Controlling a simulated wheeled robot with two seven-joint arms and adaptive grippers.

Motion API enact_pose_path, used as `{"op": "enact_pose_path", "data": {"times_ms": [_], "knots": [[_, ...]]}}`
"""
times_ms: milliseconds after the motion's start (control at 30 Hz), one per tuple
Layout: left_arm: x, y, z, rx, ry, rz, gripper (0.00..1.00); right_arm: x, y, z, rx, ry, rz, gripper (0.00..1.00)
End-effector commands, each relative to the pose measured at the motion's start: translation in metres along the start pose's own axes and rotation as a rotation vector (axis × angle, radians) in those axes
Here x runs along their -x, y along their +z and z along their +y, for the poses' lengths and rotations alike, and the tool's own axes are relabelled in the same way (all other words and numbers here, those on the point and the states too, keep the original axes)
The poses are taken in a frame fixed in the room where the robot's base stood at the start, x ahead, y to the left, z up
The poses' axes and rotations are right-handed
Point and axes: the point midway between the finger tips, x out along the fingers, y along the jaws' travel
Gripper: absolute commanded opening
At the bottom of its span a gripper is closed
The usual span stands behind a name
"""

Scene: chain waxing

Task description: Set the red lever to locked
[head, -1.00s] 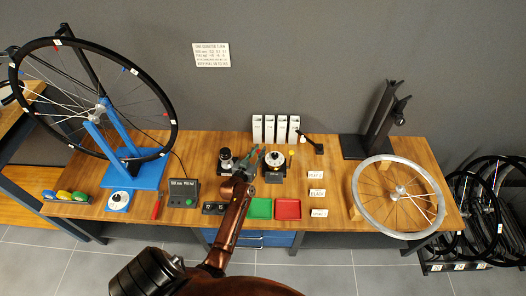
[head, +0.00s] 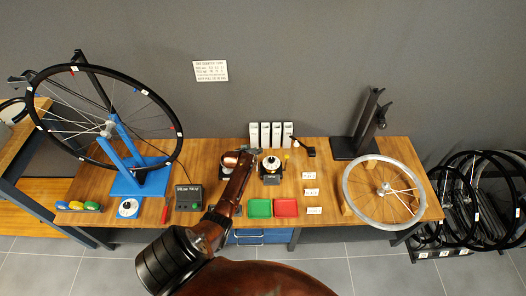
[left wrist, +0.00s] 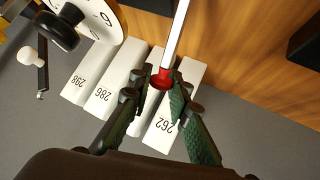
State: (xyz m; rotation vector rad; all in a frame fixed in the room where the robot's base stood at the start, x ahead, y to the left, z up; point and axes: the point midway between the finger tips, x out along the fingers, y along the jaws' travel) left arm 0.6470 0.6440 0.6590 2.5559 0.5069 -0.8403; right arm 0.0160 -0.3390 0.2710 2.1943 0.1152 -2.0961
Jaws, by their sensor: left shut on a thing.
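In the left wrist view, a red knob (left wrist: 161,80) sits at the end of a white bar (left wrist: 176,35); I take it for the red lever. My left gripper (left wrist: 163,86) has its green-padded fingers on either side of this red end and is shut on it. In the head view my left gripper (head: 250,152) is at the back of the bench, left of a small black device with a white dial (head: 271,162). The lever is too small or hidden there, and I cannot read its setting. My right gripper is not in view.
White numbered boxes (head: 271,133) stand just behind the gripper. Green (head: 259,208) and red (head: 286,207) trays lie in front. A wheel on a blue stand (head: 126,150) is at left, and a bare rim (head: 347,198) lies at right. Paper labels lie between.

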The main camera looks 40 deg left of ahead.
Motion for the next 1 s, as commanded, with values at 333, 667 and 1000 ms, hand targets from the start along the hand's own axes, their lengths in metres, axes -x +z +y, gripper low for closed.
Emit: {"op": "enact_pose_path", "data": {"times_ms": [333,667,1000], "knots": [[-0.011,0.002,-0.013,0.012,-0.007,-0.020,0.00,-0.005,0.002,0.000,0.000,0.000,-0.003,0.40],[-0.013,0.001,-0.014,0.012,-0.007,-0.018,0.00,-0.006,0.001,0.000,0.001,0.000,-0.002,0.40],[-0.013,0.001,-0.014,0.012,-0.006,-0.018,0.26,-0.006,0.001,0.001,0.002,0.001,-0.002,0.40]]}}
